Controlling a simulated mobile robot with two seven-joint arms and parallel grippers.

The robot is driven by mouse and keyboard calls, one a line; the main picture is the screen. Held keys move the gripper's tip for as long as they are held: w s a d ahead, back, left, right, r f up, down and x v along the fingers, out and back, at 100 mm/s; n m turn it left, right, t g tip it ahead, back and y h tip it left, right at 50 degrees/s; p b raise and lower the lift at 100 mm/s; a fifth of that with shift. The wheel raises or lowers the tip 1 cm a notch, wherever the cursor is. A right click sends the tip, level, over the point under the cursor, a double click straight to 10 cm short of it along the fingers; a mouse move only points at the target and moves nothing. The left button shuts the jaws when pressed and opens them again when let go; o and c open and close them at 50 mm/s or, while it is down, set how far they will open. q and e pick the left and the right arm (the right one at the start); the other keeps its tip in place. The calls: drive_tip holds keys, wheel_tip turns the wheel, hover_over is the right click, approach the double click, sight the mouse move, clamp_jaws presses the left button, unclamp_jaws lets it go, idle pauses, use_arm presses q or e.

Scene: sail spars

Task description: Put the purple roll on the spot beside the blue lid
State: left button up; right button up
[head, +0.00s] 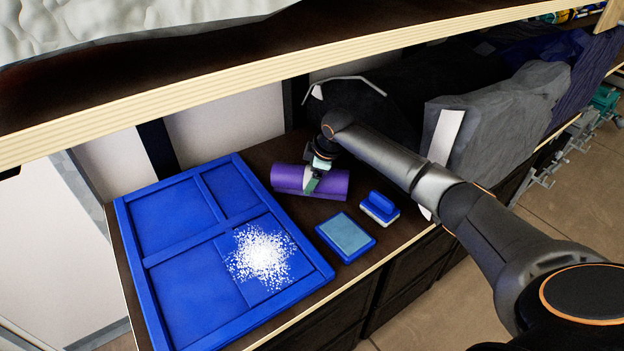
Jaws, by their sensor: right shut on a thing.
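My right gripper (310,186) is shut on the roll at this band, coming down from above. I cannot tell whether the roll touches the shelf. A large blue panel with raised edges and dividers (160,247) lies to the left of the roll; it may be the blue lid. A patch of white specks (262,255) covers part of it. My left gripper is not in view.
A blue pad with a grey-blue top (346,236) and a blue-handled block with a white layer (379,207) sit right of the panel. Dark and grey cloth bundles (500,125) fill the shelf at the right. An upper board (230,90) hangs above.

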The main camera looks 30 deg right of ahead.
drive_tip(key=shift+f, duration=0.45)
drive_tip(key=shift+f, duration=0.15)
drive_tip(key=o, duration=1.5)
drive_tip(key=p+v, duration=0.2)
drive_tip(key=v, duration=1)
drive_tip(key=shift+p, duration=0.35)
